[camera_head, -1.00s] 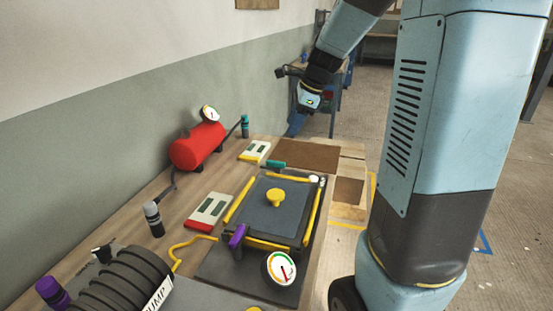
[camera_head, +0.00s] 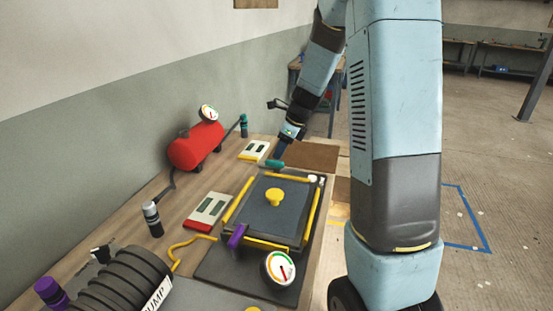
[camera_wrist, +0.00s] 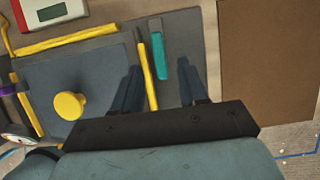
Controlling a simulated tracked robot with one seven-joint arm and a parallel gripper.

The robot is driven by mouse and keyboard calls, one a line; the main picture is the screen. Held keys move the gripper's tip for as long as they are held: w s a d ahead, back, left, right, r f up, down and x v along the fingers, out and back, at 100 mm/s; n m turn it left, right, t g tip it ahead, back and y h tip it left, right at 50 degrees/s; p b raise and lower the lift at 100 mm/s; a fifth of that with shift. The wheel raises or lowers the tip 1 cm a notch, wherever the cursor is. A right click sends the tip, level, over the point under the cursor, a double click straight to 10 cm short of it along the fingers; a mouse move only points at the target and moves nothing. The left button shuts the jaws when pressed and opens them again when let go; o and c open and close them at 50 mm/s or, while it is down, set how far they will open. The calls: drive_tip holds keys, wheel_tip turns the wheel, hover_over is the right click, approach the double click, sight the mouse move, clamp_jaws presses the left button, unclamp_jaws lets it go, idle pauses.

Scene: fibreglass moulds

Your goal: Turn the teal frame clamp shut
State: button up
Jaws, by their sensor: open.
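The teal frame clamp (camera_head: 275,164) is a small teal handle at the far edge of the dark mould frame (camera_head: 228,262). In the wrist view the teal clamp (camera_wrist: 159,50) lies nearly parallel to a yellow bar, slightly apart from it. My gripper (camera_head: 279,153) is over the far end of the frame, close to the clamp. In the wrist view my gripper (camera_wrist: 159,65) is open, with one finger on each side of the clamp and yellow bar. Nothing is held. Whether the fingers are down at the clamp's height I cannot tell.
A yellow knob (camera_head: 274,197) stands up from the mould lid. A purple clamp (camera_head: 237,236) and a gauge (camera_head: 279,268) are at the near edge. A red tank (camera_head: 196,146) stands by the wall. A brown board (camera_wrist: 268,60) lies beside the frame.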

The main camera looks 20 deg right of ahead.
sight(275, 161)
drive_tip(key=shift+x, duration=2.25)
drive_tip(key=shift+c, duration=0.3)
clamp_jaws()
